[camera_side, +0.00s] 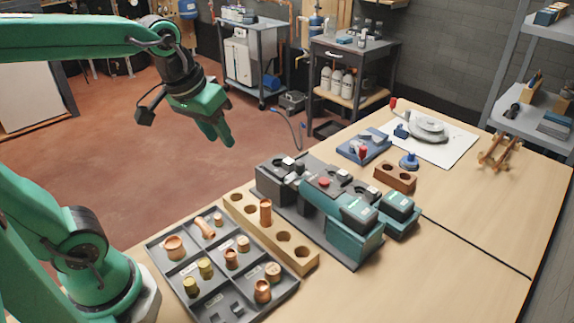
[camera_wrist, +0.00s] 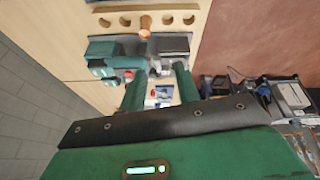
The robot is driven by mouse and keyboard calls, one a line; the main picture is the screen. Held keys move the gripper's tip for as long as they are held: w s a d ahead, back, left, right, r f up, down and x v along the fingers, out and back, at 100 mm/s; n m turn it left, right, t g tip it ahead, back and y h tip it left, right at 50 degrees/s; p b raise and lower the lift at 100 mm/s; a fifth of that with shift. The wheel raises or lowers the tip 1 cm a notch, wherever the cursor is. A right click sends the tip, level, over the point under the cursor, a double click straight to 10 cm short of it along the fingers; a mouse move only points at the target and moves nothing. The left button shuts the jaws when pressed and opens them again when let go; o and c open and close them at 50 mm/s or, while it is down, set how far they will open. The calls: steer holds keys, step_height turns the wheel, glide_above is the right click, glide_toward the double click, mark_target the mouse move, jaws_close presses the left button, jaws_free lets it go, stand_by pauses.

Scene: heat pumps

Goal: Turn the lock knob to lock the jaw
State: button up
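My green gripper (camera_side: 224,128) hangs in the air to the left of the bench, above floor height and well apart from the tools. In the wrist view its two fingers (camera_wrist: 158,80) stand apart with nothing between them. A dark and teal machine (camera_side: 341,222) with a red round knob (camera_side: 323,182) sits mid-bench; the machine also shows in the wrist view (camera_wrist: 108,62). A blue fixture (camera_side: 364,147) with a red-topped part (camera_side: 362,153) stands behind it. I cannot tell which part is the lock knob or how the jaw is set.
A grey tray (camera_side: 217,268) of copper fittings lies at the front left. A wooden block with holes (camera_side: 239,209) holds a copper piece. A brown block (camera_side: 394,178) and blue knob-like part (camera_side: 409,161) stand behind the machine. The bench's right front (camera_side: 455,268) is clear.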

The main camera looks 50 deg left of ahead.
steer(key=w+d+f+n+g, duration=0.1)
steer(key=w+n+g, duration=0.15)
steer(key=w, duration=0.85)
steer(key=n+g, duration=0.2)
steer(key=n, duration=0.2)
glide_toward(300, 163)
steer(key=shift+s+f+t, duration=0.25)
steer(key=shift+s, duration=0.2)
steer(key=shift+w+f, duration=0.3)
steer(key=shift+f, duration=0.1)
steer(key=shift+f, duration=3.8)
steer(key=shift+c, duration=0.4)
jaws_close()
